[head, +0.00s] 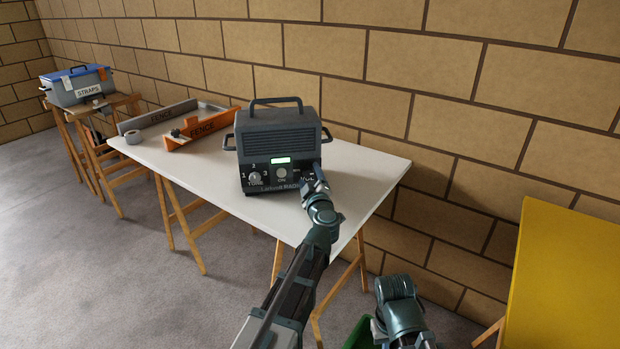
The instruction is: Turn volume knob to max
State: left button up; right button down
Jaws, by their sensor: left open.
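A dark grey radio (278,138) with a top handle stands upright on the white table, its front facing me. Its front has a small lit green display, a tune knob (255,178) at the left with numbers around it, and a paler middle knob (281,172). The volume knob is at the right of the front, where part of a "VOL" label shows; my left gripper (314,176) hides it. The gripper is open with its tips close to that corner; I cannot tell whether they touch the knob. My right arm shows at the bottom, but its gripper is out of sight.
The white table (210,183) has bare room left and right of the radio. A straps bin (78,86) stands far left. A yellow panel (565,275) is at the right. A brick wall is behind.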

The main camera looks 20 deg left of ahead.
pick_arm(q)
jog(key=v, duration=1.3)
jog(key=shift+s+d, duration=0.15)
jog(key=shift+s, duration=0.15)
jog(key=n, duration=1.3)
jog(key=shift+n, duration=0.4)
jog(key=n, duration=0.4)
jog(key=shift+s, duration=0.1)
jog(key=x, duration=1.4)
jog(key=shift+s, duration=0.1)
